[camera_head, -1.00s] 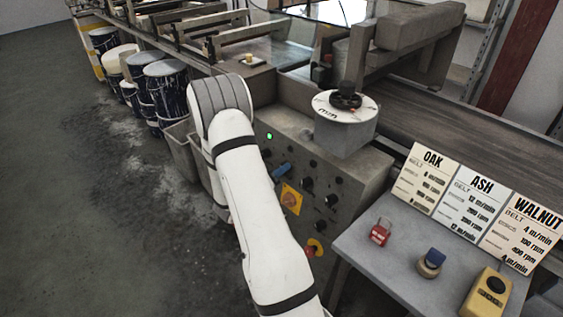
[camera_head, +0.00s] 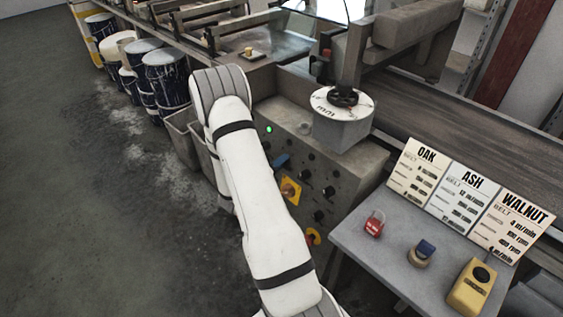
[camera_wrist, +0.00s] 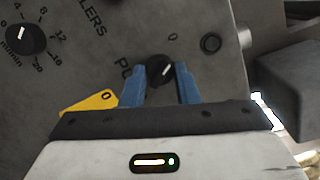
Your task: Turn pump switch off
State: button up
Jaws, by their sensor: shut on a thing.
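The pump switch is a black rotary knob (camera_wrist: 160,71) with a white pointer line, on the grey control panel (camera_wrist: 90,60). A label beginning "PU" is partly hidden to its left by a finger. A "0" mark lies just above the knob. The white pointer slants towards the upper right. My gripper (camera_wrist: 160,85) has its two blue fingers closed on either side of the knob. In the head view my white arm reaches to the panel (camera_head: 345,165), and a blue finger (camera_head: 281,160) shows beside it; the knob itself cannot be made out there.
Another knob (camera_wrist: 25,36) with a numbered scale and a small round button (camera_wrist: 211,43) flank the switch. A yellow plate (camera_wrist: 92,103) is partly behind my gripper. A side table (camera_head: 395,265) with small devices and recipe cards stands right. Bins and drums stand left.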

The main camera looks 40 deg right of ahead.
jog(key=shift+a, duration=0.1)
jog(key=o, duration=1)
jog(key=shift+c, duration=0.2)
jog(key=v, duration=0.7)
jog(key=shift+a, duration=0.4)
